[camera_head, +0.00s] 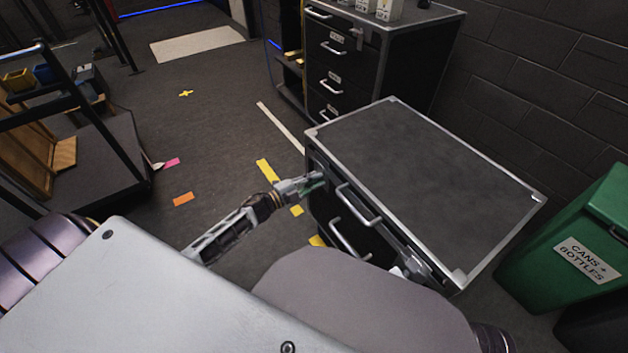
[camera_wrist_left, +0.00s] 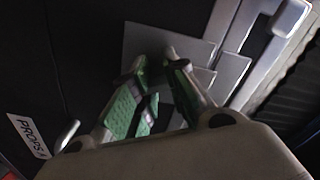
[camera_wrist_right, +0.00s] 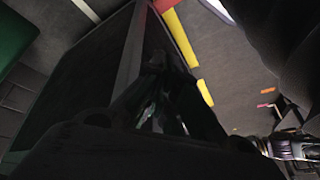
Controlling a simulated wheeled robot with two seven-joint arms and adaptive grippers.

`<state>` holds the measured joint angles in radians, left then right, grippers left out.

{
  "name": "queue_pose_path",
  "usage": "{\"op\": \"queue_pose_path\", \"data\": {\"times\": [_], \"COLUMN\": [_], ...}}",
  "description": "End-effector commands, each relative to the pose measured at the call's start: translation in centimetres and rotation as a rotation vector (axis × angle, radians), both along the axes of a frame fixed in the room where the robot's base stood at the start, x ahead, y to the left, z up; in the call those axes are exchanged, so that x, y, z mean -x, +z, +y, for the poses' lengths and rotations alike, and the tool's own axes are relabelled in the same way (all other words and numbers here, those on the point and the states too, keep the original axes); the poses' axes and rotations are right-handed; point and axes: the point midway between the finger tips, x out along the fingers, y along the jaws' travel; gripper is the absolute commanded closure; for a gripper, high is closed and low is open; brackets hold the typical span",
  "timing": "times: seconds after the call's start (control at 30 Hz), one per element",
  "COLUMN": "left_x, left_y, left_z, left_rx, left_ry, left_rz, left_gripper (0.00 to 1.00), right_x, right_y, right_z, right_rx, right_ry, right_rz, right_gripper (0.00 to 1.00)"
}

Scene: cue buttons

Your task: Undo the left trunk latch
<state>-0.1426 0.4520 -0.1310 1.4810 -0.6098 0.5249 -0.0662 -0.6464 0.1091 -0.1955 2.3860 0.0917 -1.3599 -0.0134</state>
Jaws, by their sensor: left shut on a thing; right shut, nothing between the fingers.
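The trunk (camera_head: 430,160) is a black case with metal edges and a flat lid, which looks closed. My left gripper (camera_head: 318,182) is at the upper left part of its front face. In the left wrist view, the green-padded fingers (camera_wrist_left: 156,58) are shut on the left latch, whose grey metal plates (camera_wrist_left: 198,48) show behind the fingertips. The piece between the fingers is mostly hidden. My right gripper (camera_wrist_right: 168,75) is dark in the right wrist view, shut and empty, beside the trunk's metal edge (camera_wrist_right: 133,50).
Metal handles (camera_head: 358,204) stick out from the trunk's front. A drawer cabinet (camera_head: 350,60) stands behind it, and a green bin (camera_head: 570,235) stands to the right. A cart (camera_head: 90,150) is at the left. The floor between cart and trunk is open, with coloured tape marks (camera_head: 183,199).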

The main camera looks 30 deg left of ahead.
Motion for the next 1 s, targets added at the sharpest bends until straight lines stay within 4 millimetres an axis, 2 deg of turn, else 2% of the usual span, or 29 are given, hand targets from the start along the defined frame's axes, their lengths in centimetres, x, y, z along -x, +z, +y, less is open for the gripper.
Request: {"op": "queue_pose_path", "data": {"times": [0.5,0.8,1.0], "left_x": [0.0,0.0,0.1], "left_y": [0.0,0.0,0.0], "left_z": [-0.1,-0.1,-0.2], "left_rx": [-0.340,-0.442,-0.460], "left_ry": [-0.002,-0.002,-0.003], "left_rz": [-0.203,-0.262,-0.272], "left_gripper": [1.00,1.00,1.00], "right_x": [-0.5,-0.3,-0.3], "right_y": [-0.7,-1.9,-1.9], "right_z": [0.2,0.2,0.3], "right_rx": [-0.012,-0.015,-0.016], "right_ry": [0.003,0.005,0.004], "right_rz": [-0.023,-0.022,-0.023], "right_gripper": [1.00,1.00,1.00]}}
